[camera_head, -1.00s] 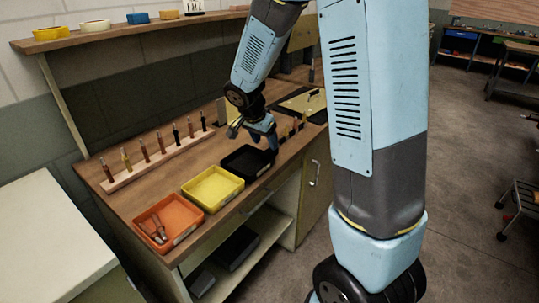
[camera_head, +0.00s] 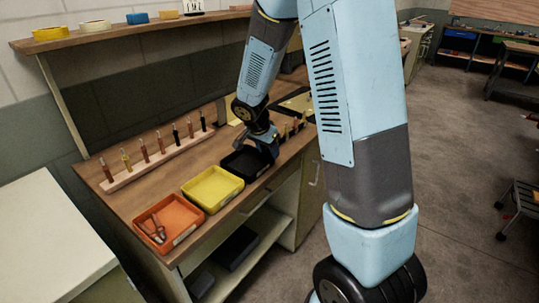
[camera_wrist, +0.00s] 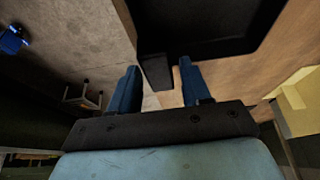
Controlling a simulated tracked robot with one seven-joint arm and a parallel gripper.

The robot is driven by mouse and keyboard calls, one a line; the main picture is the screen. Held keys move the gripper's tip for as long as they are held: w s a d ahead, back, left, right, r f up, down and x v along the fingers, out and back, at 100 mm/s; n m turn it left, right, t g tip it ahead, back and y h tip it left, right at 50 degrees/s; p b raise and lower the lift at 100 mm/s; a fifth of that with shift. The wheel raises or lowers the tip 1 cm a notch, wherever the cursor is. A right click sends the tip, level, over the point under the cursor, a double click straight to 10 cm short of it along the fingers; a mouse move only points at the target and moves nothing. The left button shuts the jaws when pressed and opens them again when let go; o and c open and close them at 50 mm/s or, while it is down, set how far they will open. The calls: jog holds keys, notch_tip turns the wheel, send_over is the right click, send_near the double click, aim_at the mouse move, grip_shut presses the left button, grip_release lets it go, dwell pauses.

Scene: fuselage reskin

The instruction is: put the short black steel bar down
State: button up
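My gripper (camera_wrist: 158,80) is low at the black tray (camera_head: 233,175) on the workbench, and its fingers hide part of that tray in the head view. In the wrist view, the two blue fingers stand apart. A short dark block (camera_wrist: 157,73) shows between and just beyond their tips, against the edge of the black tray (camera_wrist: 232,46). It may be the short black steel bar or a part of the tray; I cannot tell which, nor whether the fingers touch it. No bar can be made out in the head view.
A yellow tray (camera_head: 213,189) and an orange tray (camera_head: 168,222) with tools stand left of the black tray on the workbench (camera_head: 135,200). A wooden rack (camera_head: 160,165) of upright tools runs behind them. The bench's front edge is close to the trays.

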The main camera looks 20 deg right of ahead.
grip_shut()
dwell(0.5)
